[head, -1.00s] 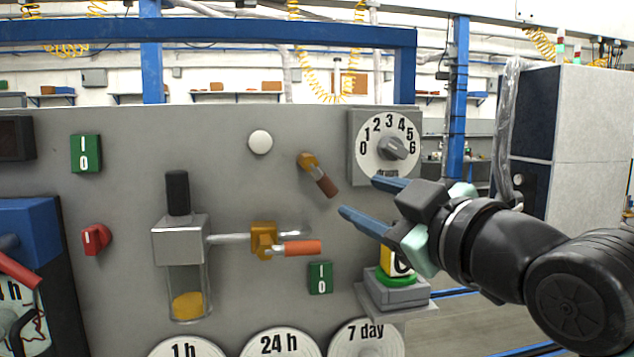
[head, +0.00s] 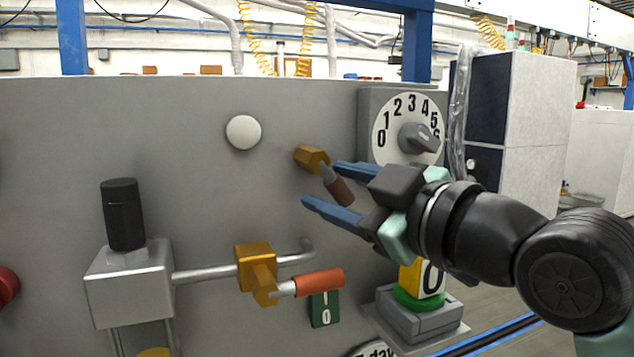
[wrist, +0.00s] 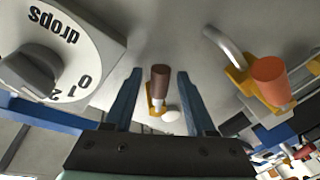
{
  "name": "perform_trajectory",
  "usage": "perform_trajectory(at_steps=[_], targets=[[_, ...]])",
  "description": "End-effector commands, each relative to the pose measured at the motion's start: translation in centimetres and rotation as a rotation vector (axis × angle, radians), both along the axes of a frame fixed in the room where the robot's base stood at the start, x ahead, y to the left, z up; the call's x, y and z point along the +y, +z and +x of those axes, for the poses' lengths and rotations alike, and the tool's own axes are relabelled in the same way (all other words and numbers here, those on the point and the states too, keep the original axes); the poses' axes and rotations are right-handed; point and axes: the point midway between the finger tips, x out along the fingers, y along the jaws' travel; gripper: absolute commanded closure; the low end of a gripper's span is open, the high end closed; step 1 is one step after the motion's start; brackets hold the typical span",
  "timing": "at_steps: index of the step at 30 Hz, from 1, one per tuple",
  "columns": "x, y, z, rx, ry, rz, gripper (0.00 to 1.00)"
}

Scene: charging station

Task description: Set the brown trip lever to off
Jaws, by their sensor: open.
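The brown trip lever (head: 340,190) has a brown handle on a short metal stem, rising from a brass hub (head: 311,157) on the grey panel. Its handle slants down and to the right. My gripper (head: 319,182) is open, its two blue fingers reaching toward the panel from the right. In the wrist view the brown handle (wrist: 160,76) shows between the two spread fingers (wrist: 159,90), with a gap on each side. I cannot tell how deep the fingers reach past the handle.
A numbered dial (head: 405,130) is mounted right of the lever. A white round button (head: 243,132) is to its left. Below are an orange-handled valve (head: 318,283), a green switch (head: 325,309) and a green-and-yellow counter block (head: 410,290) on a shelf.

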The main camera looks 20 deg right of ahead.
Motion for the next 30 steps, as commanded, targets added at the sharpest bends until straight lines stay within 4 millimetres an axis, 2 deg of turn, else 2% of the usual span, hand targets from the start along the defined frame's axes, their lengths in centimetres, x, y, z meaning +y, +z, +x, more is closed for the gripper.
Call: perform_trajectory(at_steps=[9,18,30], targets=[[-0.05,0.01,-0.06,0.0,0.0,-0.001,0.44],[-0.03,0.0,-0.04,0.0,0.0,0.0,0.98],[-0.03,0.02,-0.03,0.0,0.0,0.0,1.0]])
